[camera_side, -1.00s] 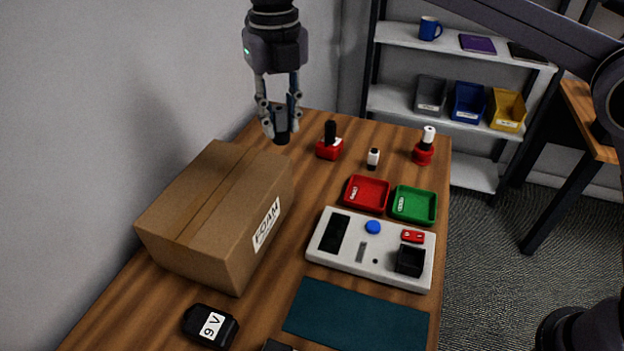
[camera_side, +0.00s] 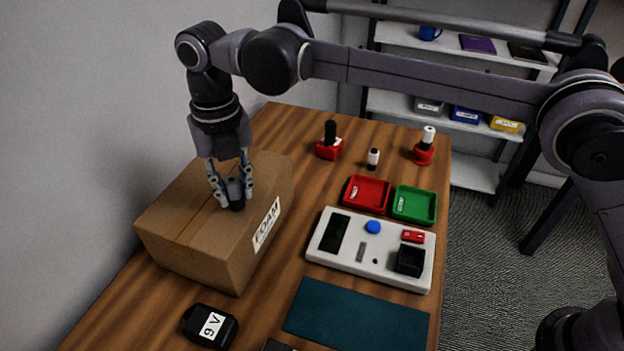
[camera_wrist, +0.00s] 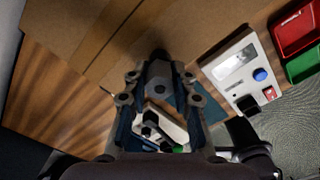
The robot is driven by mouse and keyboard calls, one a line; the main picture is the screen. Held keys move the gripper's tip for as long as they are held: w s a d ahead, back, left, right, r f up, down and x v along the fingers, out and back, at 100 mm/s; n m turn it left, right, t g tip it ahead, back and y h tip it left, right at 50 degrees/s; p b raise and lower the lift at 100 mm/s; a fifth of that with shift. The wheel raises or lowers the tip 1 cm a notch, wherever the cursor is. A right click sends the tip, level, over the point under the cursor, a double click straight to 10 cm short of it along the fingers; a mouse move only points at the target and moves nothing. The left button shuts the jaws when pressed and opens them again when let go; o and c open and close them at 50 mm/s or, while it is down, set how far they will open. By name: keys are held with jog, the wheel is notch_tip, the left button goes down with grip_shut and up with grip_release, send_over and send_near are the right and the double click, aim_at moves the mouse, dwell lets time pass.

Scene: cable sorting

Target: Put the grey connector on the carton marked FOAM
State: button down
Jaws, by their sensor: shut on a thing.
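The brown carton marked FOAM (camera_side: 180,216) stands at the left of the table, its label on the side facing the camera. It also fills the upper part of the wrist view (camera_wrist: 65,22). My gripper (camera_side: 233,189) is over the carton's top, pointing down, shut on a dark grey piece, which I take for the grey connector (camera_side: 237,205). Most of the connector is hidden between the fingers; its lower end shows. In the wrist view the connector (camera_wrist: 159,72) is between the fingertips. I cannot tell whether it touches the carton.
A black 9 V block (camera_side: 210,326) lies in front of the carton. A white panel (camera_side: 330,266), a red tray (camera_side: 366,193), a green tray (camera_side: 413,205) and a teal mat (camera_side: 356,316) are to the right. Small red-based items (camera_side: 329,149) stand at the back.

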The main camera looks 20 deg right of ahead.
jog(key=shift+f, duration=0.3)
jog(key=c, duration=1.1)
grip_release()
jog(key=shift+r, duration=0.1)
